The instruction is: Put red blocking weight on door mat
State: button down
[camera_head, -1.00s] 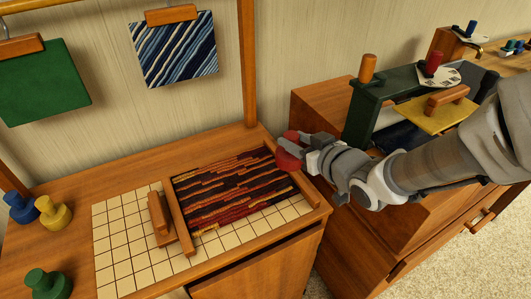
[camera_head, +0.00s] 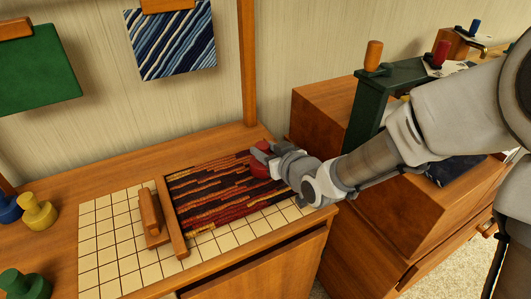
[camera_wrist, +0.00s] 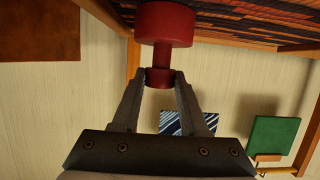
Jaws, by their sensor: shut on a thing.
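The red blocking weight (camera_head: 259,171) shows at the right end of the door mat (camera_head: 215,190), a woven piece with red, orange and black bands on the tiled board. My gripper (camera_head: 270,156) is shut on the weight and partly hides it. In the wrist view my fingers (camera_wrist: 160,80) close on the narrow knob of the weight (camera_wrist: 165,25), with its wide base towards the mat (camera_wrist: 255,14). I cannot tell whether the base touches the mat or hangs just above it.
A wooden bar (camera_head: 170,218) and a handled wooden block (camera_head: 152,218) lie left of the mat. Yellow (camera_head: 38,211) and green (camera_head: 20,284) weights stand further left. A wooden cabinet with a dark green stand (camera_head: 368,108) is at the right.

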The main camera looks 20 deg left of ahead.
jog(key=shift+r, duration=0.1)
jog(key=shift+c, duration=2.2)
grip_release()
jog(key=shift+r, duration=0.1)
jog(key=b+v, duration=0.2)
jog(key=v, duration=0.9)
jog(key=shift+s+d, duration=0.25)
jog(key=shift+d, duration=0.1)
